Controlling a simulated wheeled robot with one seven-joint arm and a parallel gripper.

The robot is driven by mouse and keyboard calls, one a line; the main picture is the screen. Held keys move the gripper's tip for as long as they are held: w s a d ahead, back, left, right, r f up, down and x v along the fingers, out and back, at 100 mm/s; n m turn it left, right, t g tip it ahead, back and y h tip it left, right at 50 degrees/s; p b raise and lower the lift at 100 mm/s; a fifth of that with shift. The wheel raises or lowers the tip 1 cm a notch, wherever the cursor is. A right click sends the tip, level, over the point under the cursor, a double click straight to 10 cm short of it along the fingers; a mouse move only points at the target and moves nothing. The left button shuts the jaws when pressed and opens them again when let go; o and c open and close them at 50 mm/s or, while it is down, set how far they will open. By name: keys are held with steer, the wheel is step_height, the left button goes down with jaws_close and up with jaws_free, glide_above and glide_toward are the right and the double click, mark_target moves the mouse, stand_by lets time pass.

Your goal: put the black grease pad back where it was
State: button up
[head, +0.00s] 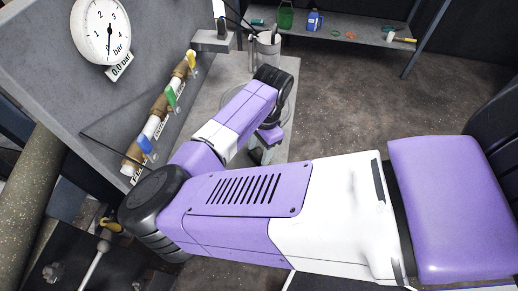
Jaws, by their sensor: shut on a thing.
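My gripper (259,157) is partly in view below my purple wrist, over the grey bench top (283,141). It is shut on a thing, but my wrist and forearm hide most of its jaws. I cannot make out what is between the fingers. I cannot pick out the black grease pad anywhere in the head view. A round, clear-rimmed dish (287,107) shows in part behind my wrist, on the bench top.
A grey panel with a pressure gauge (100,30) and a pipe with yellow, green and blue valve handles (169,95) stands left. A grey cup (267,50) holds tools at the bench's back. A shelf (340,32) with bottles stands behind. Floor to the right is clear.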

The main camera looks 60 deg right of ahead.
steer(key=o, duration=1.4)
steer(key=shift+f, duration=0.15)
steer(key=shift+c, duration=0.2)
